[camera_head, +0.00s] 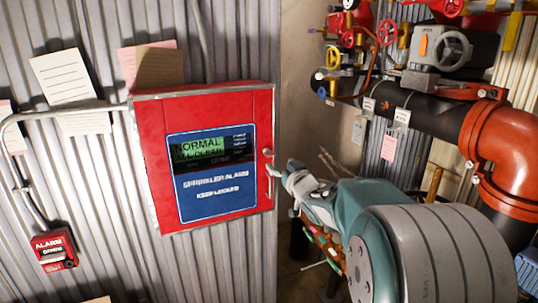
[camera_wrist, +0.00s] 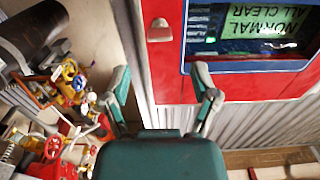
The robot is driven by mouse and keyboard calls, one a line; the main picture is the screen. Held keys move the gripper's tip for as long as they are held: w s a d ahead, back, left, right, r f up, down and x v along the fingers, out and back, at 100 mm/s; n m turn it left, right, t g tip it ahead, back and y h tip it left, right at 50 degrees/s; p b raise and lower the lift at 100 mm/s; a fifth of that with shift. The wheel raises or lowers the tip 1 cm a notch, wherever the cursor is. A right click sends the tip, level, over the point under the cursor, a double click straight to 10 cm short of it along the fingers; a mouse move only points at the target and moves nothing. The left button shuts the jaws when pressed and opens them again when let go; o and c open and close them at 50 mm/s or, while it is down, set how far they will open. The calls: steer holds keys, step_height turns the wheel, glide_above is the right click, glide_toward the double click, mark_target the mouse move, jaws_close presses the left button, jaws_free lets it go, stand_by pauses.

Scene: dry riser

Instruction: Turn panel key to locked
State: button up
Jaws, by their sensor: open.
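The red alarm panel (camera_head: 159,172) hangs on the corrugated wall, with a blue front, a green lit display reading "NORMAL" and a "KEEP LOCKED" label. In the wrist view, its red face (camera_wrist: 240,88) appears upside down. A small pale fitting, apparently the panel key (camera_wrist: 160,31), sticks out of the red face there; whether it is turned I cannot tell. My gripper (camera_wrist: 163,78) is open and empty, with its two fingers spread below the key in the picture and apart from it. In the head view, my gripper (camera_head: 284,174) is at the panel's right edge.
A red alarm pull box (camera_head: 54,249) is on the wall at lower left, with conduit above. Paper notes (camera_head: 63,78) are around the panel. Black and orange pipes (camera_head: 498,148) with several valve wheels (camera_head: 387,32) crowd the right side.

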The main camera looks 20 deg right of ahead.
mark_target(269, 153)
steer(key=w, duration=0.8)
steer(key=shift+w+a, duration=0.15)
jaws_close()
